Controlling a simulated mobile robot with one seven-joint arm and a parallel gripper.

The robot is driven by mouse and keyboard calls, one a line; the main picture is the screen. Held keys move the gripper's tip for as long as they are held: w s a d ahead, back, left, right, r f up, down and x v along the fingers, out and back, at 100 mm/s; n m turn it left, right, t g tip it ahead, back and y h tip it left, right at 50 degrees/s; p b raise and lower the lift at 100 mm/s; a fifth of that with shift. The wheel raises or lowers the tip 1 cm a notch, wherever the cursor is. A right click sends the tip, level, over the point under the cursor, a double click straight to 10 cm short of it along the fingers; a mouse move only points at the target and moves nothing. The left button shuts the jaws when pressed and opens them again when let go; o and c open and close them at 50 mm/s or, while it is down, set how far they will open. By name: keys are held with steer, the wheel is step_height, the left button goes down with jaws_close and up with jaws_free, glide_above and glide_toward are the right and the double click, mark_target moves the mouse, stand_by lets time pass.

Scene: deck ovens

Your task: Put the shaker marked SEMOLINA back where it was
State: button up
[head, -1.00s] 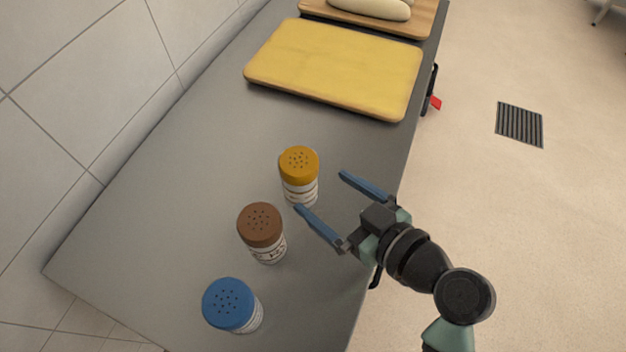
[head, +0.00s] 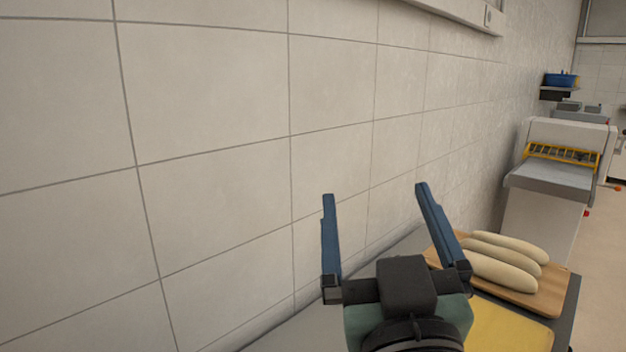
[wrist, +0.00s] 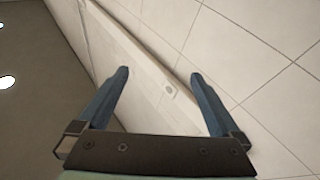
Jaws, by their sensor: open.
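No shaker shows in either view now, so the SEMOLINA shaker is out of sight. My gripper (head: 378,190) is open and empty in the head view, its blue fingers raised in front of the tiled wall. The wrist view also shows my gripper (wrist: 162,72) with its fingers apart and nothing between them. Below it in the head view, part of the grey counter (head: 300,335) shows, along with a corner of the yellow board (head: 510,330).
A wooden board (head: 552,303) with several pale loaves (head: 500,268) lies on the counter at right. A machine with a yellow guard (head: 562,154) stands beyond. The tiled wall (head: 210,140) runs close along the left. A ledge or fixture (wrist: 150,75) shows in the wrist view.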

steer(key=s+a+r+m+t, duration=0.1)
steer(key=s+a+r+t, duration=0.1)
steer(key=r, duration=0.5)
steer(key=s+a+r+t, duration=0.3)
steer(key=s+r, duration=0.3)
steer(key=r, duration=0.2)
steer(key=shift+s+a+m+t, duration=0.2)
steer(key=shift+a+m+t, duration=0.15)
steer(key=shift+a, duration=0.25)
